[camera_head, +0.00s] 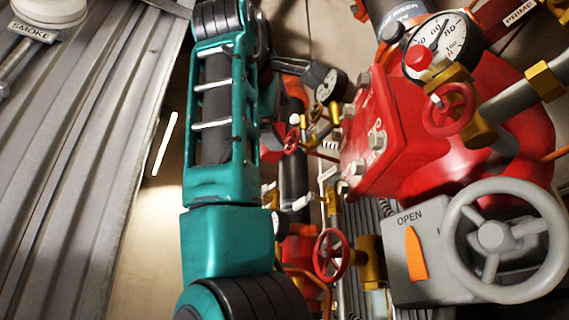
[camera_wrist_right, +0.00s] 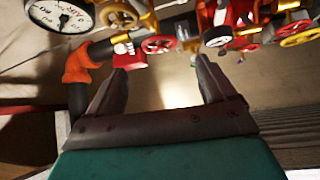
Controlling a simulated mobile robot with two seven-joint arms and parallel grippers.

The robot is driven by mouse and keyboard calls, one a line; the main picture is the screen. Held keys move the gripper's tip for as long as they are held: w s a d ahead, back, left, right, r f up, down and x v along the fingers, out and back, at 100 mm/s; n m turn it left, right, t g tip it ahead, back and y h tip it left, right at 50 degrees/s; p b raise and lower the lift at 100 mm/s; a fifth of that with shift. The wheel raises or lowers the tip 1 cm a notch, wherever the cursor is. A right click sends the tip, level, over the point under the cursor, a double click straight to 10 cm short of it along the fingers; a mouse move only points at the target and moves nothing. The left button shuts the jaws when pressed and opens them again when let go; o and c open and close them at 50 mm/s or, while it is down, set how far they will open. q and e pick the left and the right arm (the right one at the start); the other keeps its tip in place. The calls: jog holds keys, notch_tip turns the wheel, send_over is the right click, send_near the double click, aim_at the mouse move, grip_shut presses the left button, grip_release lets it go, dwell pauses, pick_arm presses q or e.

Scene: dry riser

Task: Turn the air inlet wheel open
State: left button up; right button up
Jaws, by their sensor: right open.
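No readable label marks the air inlet wheel, so I cannot tell which wheel it is. In the head view, red handwheels show at the upper right (camera_head: 448,108), lower middle (camera_head: 331,255) and, smaller, behind my arm (camera_head: 290,138). In the wrist view a small red wheel (camera_wrist_right: 157,44) appears beyond and between the fingertips of my right gripper (camera_wrist_right: 160,65). This gripper is open, with nothing visible between its fingers. Yellow (camera_wrist_right: 300,34) and red wheels show at the wrist view's upper right. My left gripper is not in view.
A large grey wheel (camera_head: 458,238) stands beside an OPEN plate (camera_head: 403,270) with an orange pointer. A big red valve body (camera_head: 385,135) and a gauge (camera_head: 447,32) crowd the right. Corrugated metal (camera_head: 75,130) stands left.

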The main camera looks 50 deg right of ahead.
jog(key=shift+v, duration=2.15)
